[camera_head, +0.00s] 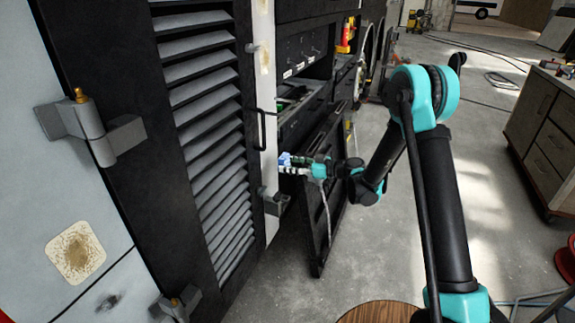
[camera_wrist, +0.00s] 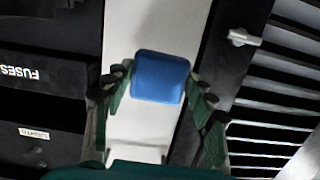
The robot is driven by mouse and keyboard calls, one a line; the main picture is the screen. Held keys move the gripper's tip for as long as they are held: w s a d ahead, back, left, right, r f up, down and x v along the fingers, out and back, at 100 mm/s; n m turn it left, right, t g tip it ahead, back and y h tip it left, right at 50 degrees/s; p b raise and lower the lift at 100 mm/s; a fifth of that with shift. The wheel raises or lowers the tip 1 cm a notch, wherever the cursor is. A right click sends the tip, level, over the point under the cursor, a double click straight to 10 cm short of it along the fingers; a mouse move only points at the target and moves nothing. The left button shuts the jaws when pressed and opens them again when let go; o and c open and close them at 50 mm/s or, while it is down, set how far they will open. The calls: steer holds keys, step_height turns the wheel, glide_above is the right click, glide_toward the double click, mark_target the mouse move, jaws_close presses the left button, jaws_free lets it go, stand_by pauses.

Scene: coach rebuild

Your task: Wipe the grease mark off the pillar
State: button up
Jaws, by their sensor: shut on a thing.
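My gripper (camera_head: 291,161) is shut on a blue block that looks like a sponge (camera_wrist: 160,77). In the head view, the block (camera_head: 284,159) is beside the white pillar (camera_head: 267,125). In the wrist view, it covers part of the pillar (camera_wrist: 140,122); I cannot tell whether it touches. A tan, worn patch (camera_head: 265,60) shows higher on the pillar in the head view. I cannot clearly make out a dark grease mark; the block may hide part of the surface.
A louvred black door (camera_head: 205,120) stands left of the pillar, with a handle (camera_head: 262,128). An open dark panel (camera_head: 325,200) hangs right of it, below a fuse compartment. A drawer cabinet (camera_head: 550,130) is far right. The concrete floor between is mostly clear.

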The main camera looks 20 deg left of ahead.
steer(key=shift+d, duration=0.15)
steer(key=shift+s+d, duration=0.1)
steer(key=shift+d, duration=1.25)
steer(key=shift+d, duration=0.1)
